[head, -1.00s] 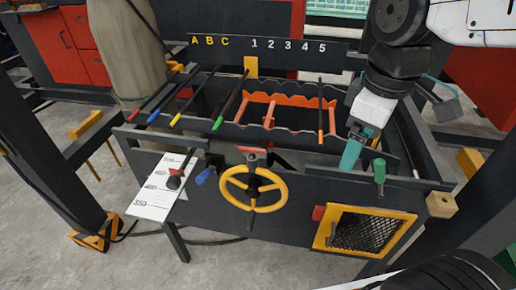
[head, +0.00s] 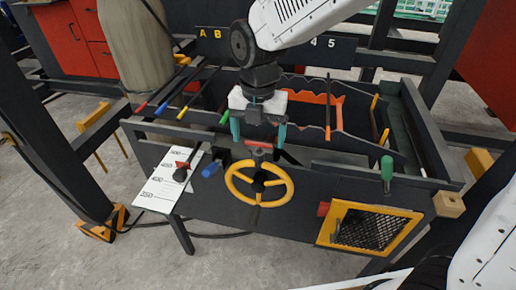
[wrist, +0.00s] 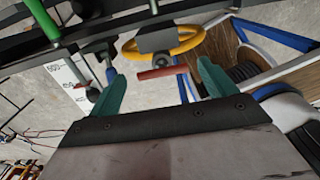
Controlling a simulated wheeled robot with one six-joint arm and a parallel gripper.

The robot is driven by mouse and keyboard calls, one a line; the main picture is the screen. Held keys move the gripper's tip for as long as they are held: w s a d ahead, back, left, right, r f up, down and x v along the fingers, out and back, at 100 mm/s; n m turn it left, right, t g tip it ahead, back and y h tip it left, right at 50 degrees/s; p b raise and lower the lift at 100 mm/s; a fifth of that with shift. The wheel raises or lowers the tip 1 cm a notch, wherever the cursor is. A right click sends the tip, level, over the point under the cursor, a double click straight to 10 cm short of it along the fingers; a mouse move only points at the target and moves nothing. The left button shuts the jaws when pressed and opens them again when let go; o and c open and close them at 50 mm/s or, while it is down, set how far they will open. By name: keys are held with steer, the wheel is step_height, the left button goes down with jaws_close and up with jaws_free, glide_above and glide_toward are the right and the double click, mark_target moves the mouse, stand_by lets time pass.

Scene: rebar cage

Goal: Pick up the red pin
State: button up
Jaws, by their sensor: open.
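The red pin (head: 258,144) shows as a short red bar lying crosswise on a dark block just above the yellow handwheel. It also shows in the wrist view (wrist: 162,72), between the two fingertips and apart from both. My gripper (head: 259,133) is open, its teal fingers pointing down on either side of the pin. In the wrist view the open gripper (wrist: 162,76) holds nothing. The exact height gap between fingertips and pin cannot be told.
The yellow handwheel (head: 231,177) is on the front panel, just below the pin. A blue handle (head: 211,170) and a red-topped slider (head: 181,169) stand to the left. A green handle (head: 387,170) stands to the right. Colour-tipped rods lie across the trough behind.

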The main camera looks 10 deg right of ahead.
mark_target(259, 143)
steer(key=f, duration=0.4)
steer(key=shift+s+f, duration=0.25)
steer(key=shift+f, duration=0.15)
steer(key=c, duration=1.8)
